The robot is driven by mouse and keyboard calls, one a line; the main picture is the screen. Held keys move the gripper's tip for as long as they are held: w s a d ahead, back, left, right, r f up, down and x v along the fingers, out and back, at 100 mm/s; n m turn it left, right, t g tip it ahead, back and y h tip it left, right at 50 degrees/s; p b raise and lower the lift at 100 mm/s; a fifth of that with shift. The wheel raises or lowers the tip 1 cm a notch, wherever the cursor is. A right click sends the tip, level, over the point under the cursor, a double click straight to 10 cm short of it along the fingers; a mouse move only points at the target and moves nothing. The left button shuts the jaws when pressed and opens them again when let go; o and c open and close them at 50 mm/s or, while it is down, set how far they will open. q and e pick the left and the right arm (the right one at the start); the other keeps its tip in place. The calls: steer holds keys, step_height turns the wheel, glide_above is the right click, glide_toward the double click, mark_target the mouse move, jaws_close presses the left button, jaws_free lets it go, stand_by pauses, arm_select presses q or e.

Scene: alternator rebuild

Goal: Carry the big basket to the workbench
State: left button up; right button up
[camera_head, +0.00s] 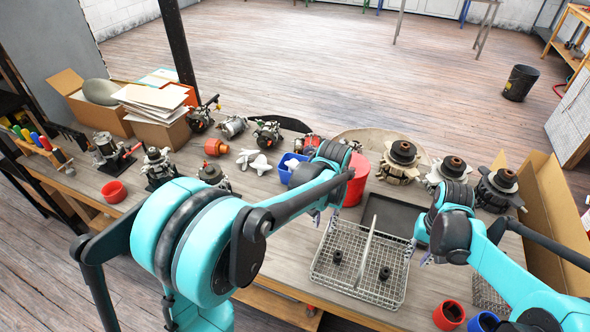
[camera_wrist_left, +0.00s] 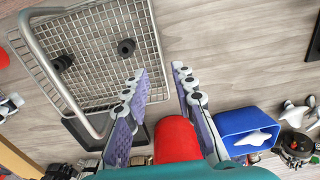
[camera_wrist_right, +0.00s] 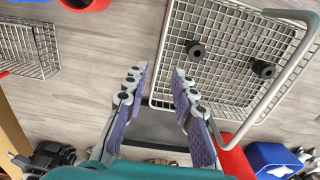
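The big basket (camera_head: 350,290) is a wire-mesh basket with a bar handle across its middle. It sits on the wooden table (camera_head: 285,248), with two small black cylindrical parts inside. My left gripper (camera_head: 318,215) hangs near its far left corner; in the left wrist view the fingers (camera_wrist_left: 161,85) are open and empty beside the basket (camera_wrist_left: 95,98). My right gripper (camera_head: 426,258) is at its right side; in the right wrist view the fingers (camera_wrist_right: 159,80) are open and empty, next to the basket (camera_wrist_right: 222,75). I cannot tell whether either touches it.
A black tray (camera_head: 387,212) lies behind the basket. A red container (camera_head: 357,182) and a blue bin (camera_head: 290,177) stand near my left gripper. A smaller wire basket (camera_wrist_right: 33,50), red cup (camera_head: 449,315) and blue cup (camera_head: 483,322) are at right. An open cardboard box (camera_head: 555,215) borders the right.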

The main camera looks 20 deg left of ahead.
steer(key=shift+r, duration=1.35)
